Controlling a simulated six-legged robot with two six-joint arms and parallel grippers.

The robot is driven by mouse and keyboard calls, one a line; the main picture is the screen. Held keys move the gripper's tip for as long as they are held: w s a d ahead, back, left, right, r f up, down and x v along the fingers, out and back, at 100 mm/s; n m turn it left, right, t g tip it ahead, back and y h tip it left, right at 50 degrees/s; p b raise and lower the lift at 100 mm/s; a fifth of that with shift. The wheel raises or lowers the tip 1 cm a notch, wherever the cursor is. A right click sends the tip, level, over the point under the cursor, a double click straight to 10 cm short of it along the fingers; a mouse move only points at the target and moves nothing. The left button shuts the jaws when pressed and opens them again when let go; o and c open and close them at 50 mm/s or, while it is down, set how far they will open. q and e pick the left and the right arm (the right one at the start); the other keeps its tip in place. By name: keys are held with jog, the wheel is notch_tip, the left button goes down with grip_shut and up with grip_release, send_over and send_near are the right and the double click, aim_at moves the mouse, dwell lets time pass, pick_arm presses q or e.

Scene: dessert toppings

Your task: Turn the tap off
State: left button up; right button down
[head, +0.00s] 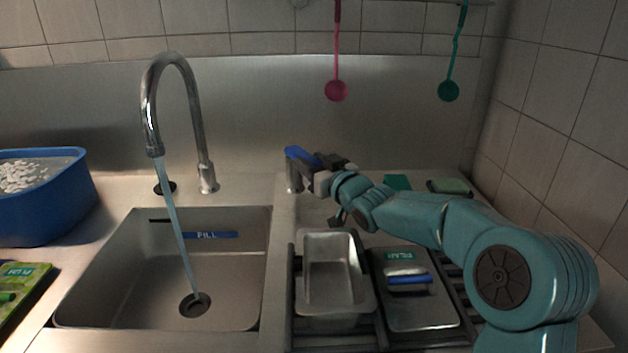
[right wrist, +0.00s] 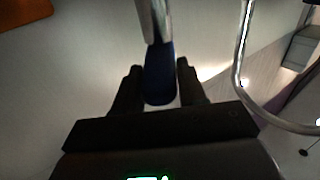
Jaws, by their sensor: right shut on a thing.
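The chrome tap spout (head: 176,58) arches over the left sink, and a stream of water (head: 179,228) runs from it to the drain. The tap's control is a short metal post (head: 294,176) with a blue lever (head: 297,153), standing right of the sink at the back. My right gripper (head: 322,166) is at this lever from the right, shut on it. In the right wrist view the blue lever (right wrist: 160,82) lies between the two dark fingers, with its metal post above. My left gripper is not in the head view.
The sink basin (head: 120,270) has a blue "FILL" label. A metal tin (head: 333,285) and a lidded metal box (head: 412,310) stand on a dark rack below my right arm. A blue tub (head: 50,205) of white pieces stands left. Pink (head: 336,91) and teal (head: 448,91) ladles hang behind.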

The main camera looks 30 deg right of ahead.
jog(key=shift+a+r, duration=0.1)
jog(key=shift+a, duration=0.05)
jog(key=c, duration=0.7)
grip_release()
jog(key=shift+o, duration=0.2)
notch_tip(320, 180, up, 9)
jog(key=p, duration=0.4)
notch_tip(320, 180, up, 11)
jog(key=p, duration=0.8)
jog(key=shift+c, duration=0.3)
